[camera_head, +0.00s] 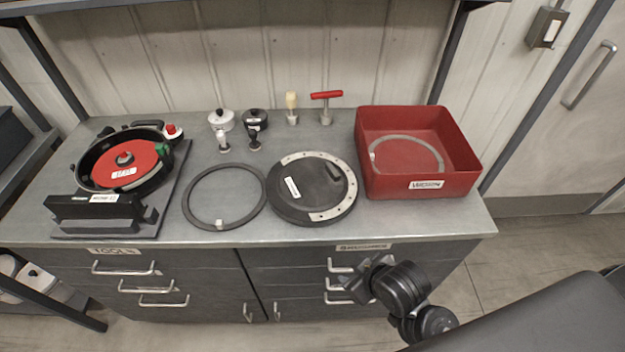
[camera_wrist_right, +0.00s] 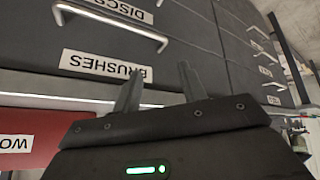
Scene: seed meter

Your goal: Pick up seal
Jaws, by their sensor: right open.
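A dark grey ring seal (camera_head: 190,210) lies flat on the workbench, between the seed meter and a black disc. A small light tag sits on its front edge. A second, lighter grey ring (camera_head: 434,152) lies inside the red bin (camera_head: 470,182) at the right. My right gripper (camera_head: 352,286) is in front of the drawers, below the bench top, away from both rings. In the right wrist view its two fingers (camera_wrist_right: 158,88) are apart with nothing between them, facing the drawer fronts. My left gripper is out of view.
The seed meter (camera_head: 125,178) with a red disc stands on a black base at left. A black disc with a pale band (camera_head: 325,187) lies mid-bench. Small knobs, a brush (camera_head: 291,103) and a red T-handle (camera_head: 326,96) stand behind. The drawer handles (camera_head: 125,268) stick out.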

